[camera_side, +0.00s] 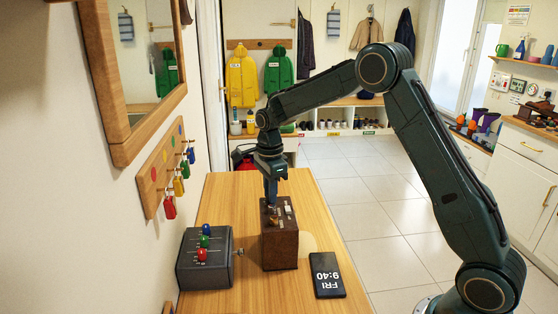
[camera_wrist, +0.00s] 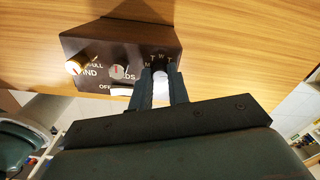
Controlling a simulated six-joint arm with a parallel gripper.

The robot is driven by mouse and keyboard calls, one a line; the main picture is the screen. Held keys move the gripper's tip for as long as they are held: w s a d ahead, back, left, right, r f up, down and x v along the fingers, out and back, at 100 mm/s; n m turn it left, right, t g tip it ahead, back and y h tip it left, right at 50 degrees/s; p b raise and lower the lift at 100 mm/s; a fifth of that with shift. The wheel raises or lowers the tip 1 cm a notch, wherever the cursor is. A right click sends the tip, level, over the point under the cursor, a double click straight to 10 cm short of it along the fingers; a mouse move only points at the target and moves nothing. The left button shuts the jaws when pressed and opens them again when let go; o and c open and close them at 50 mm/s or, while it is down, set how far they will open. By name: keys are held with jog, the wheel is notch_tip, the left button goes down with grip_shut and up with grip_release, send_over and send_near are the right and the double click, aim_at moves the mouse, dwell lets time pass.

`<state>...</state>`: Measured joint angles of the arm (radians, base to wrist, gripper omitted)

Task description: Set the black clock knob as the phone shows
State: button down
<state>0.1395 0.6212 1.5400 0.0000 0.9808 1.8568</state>
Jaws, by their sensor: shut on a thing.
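A dark brown clock box (camera_side: 281,250) stands on the wooden table, and its panel shows in the wrist view (camera_wrist: 100,35). My gripper (camera_side: 271,203) points down at the panel; in the wrist view my gripper (camera_wrist: 161,80) is shut on a pale knob (camera_wrist: 160,87) under the letters T, W, T. The fingers hide part of that dial, and its pointer cannot be read. The phone (camera_side: 326,275) lies flat, reading FRI 9:40 upside down.
A dark grey box (camera_side: 205,270) with blue, green and red knobs stands left of the clock, a small metal part sticking out towards it. Keys (camera_side: 170,207) hang on a wall board at left. The table behind the clock is clear.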

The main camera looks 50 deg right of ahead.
dwell(0.5)
jog(key=c, duration=1.3)
grip_release()
jog(key=shift+c, duration=0.2)
jog(key=shift+r, duration=0.1)
notch_tip(320, 180, up, 14)
